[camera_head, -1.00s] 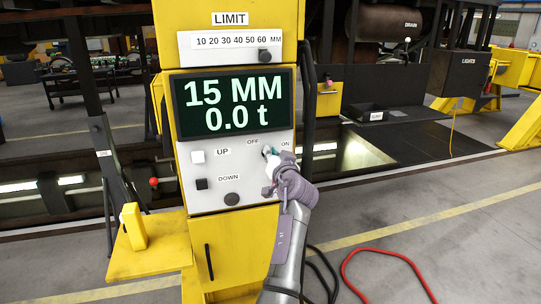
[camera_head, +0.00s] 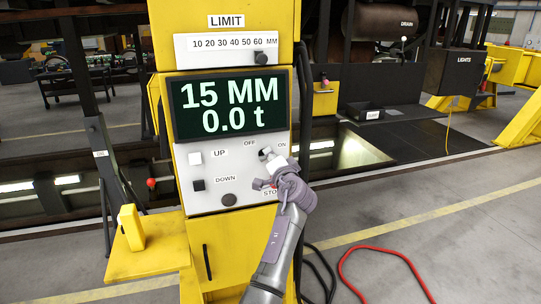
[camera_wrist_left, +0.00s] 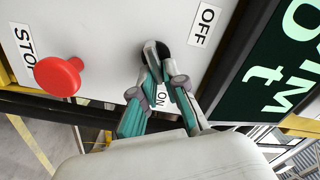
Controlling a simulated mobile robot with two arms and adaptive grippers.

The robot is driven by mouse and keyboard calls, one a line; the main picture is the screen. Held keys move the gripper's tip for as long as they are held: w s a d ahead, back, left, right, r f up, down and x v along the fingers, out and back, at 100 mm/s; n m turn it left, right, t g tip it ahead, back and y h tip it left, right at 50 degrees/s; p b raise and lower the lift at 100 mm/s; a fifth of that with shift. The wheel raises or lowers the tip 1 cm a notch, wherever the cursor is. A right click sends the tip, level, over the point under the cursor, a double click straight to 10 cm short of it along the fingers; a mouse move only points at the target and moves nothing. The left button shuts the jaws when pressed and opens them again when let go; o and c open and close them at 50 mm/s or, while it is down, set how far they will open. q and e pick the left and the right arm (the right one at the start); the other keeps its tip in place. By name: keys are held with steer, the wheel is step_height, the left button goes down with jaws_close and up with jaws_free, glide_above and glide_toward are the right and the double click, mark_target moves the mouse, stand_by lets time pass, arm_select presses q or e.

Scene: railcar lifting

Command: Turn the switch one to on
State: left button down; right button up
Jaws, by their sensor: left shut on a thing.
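The yellow control stand carries a grey panel with a dark rotary switch (camera_head: 265,153) between the OFF and ON labels. My left gripper (camera_head: 272,160) reaches up to the panel from below right, its fingertips at the switch. In the left wrist view the fingertips (camera_wrist_left: 155,50) are closed together over the dark switch (camera_wrist_left: 166,52), between the OFF label and the partly covered ON label. The fingers hide most of the knob, so I cannot tell which way it points. My right gripper is not in view.
The red STOP button (camera_wrist_left: 58,76) stands out close to the left fingers. The display (camera_head: 230,105) reads 15 MM and 0.0 t. White UP (camera_head: 195,158) and black DOWN (camera_head: 198,184) buttons are at the panel's left. A red cable (camera_head: 385,268) lies on the floor.

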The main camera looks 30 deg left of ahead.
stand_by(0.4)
arm_select(q)
steer(key=c, duration=1.2)
jaws_free()
steer(key=shift+w, duration=0.1)
steer(key=v, duration=0.7)
steer(key=shift+s+d, duration=0.2)
